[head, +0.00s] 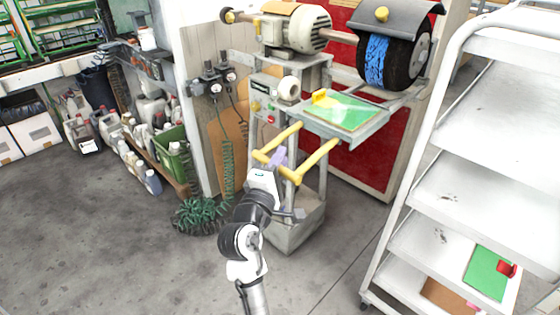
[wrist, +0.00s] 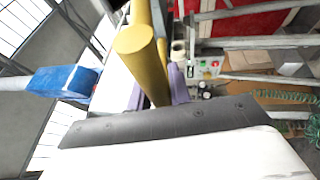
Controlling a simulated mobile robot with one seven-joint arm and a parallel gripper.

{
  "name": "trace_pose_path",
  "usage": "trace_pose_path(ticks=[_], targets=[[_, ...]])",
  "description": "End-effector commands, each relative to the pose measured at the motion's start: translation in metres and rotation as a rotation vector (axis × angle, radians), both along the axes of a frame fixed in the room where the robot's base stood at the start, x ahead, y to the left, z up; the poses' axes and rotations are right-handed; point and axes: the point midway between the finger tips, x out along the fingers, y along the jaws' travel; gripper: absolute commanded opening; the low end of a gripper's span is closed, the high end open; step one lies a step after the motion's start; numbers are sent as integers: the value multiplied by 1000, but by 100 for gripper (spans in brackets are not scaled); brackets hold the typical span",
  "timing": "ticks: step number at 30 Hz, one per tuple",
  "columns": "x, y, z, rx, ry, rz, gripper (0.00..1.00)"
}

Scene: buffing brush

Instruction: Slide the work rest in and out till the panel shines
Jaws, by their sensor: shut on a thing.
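The work rest (head: 372,133) is a light grey tray below the buffing wheel. A green panel (head: 350,112) lies on it, with a pale patch on its left part and a small yellow block on its back edge. A yellow handle (head: 318,160) reaches from the tray towards me. My gripper (head: 278,158) is shut on the handle's crossbar; its purple fingers sit on either side of the yellow bar (wrist: 145,55) in the wrist view. The black brush wheel with a blue band (head: 377,62) hangs under a grey hood above the tray's back. The wheel's contact with the panel is unclear.
The motor (head: 296,28) stands on a grey pedestal with a control box. A white shelf rack (head: 450,185) stands close on the right, with another green panel low on it. A coiled green hose (head: 200,214) lies on the floor at left. Open floor surrounds my arm.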

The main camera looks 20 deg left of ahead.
Motion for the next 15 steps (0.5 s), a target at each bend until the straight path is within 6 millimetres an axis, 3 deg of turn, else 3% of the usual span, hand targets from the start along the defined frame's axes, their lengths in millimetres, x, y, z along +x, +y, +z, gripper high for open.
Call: trace_pose_path(ticks=[1,5,15], targets=[[0,0,0,0,1,1,24],[0,0,0,0,1,0,41],[-3,0,-1,1,0,1,41]])
